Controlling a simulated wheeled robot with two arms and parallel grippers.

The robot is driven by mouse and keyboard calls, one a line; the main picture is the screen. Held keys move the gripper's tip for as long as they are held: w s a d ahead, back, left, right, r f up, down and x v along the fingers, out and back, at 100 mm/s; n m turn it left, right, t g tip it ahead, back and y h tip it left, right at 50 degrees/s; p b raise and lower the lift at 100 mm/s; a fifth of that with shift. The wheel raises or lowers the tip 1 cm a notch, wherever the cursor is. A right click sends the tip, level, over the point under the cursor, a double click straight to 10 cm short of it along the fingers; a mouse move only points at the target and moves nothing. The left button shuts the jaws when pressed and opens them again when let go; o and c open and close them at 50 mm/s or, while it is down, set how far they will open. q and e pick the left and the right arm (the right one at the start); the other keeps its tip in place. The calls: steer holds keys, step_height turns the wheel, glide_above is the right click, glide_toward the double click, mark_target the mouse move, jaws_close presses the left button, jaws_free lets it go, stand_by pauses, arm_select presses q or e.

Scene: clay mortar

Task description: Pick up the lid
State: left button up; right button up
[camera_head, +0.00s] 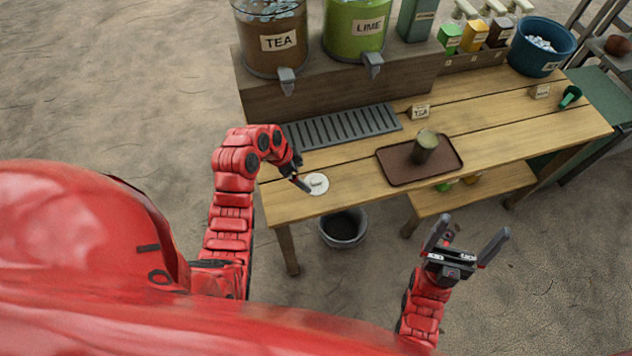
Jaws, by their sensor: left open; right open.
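A small round white lid (317,184) lies flat on the wooden table (285,206), near its left front corner. My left gripper (304,186) is at the lid's left edge with its fingers pointing down at it. It is open; whether a finger touches the lid I cannot tell. My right gripper (468,247) is open and empty in front of the table, over the ground, with its fingers spread upward in the picture. A dark cup (424,147) stands on a brown tray (398,170) to the right of the lid.
A grey drip grate (345,127) lies behind the lid. Tea (275,60) and lime (352,35) dispensers stand on a raised shelf at the back. A blue ice tub (535,62) and green scoop (570,97) are at the right. A bucket (343,230) is below the front edge.

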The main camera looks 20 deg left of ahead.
mark_target(311, 181)
arm_select(q)
steer(key=shift+w+d+f+p, duration=0.2)
steer(key=shift+d+f+p, duration=0.2)
steer(key=shift+p, duration=0.2)
steer(key=p+x, duration=0.1)
steer(key=x, duration=0.2)
steer(key=shift+w+r+p, duration=0.1)
steer(key=shift+w+p, duration=0.05)
steer(key=shift+p, duration=0.15)
steer(key=shift+w+d+f, duration=0.15)
steer(key=shift+d+f, duration=0.05)
steer(key=shift+f, duration=0.4)
steer(key=c, duration=1)
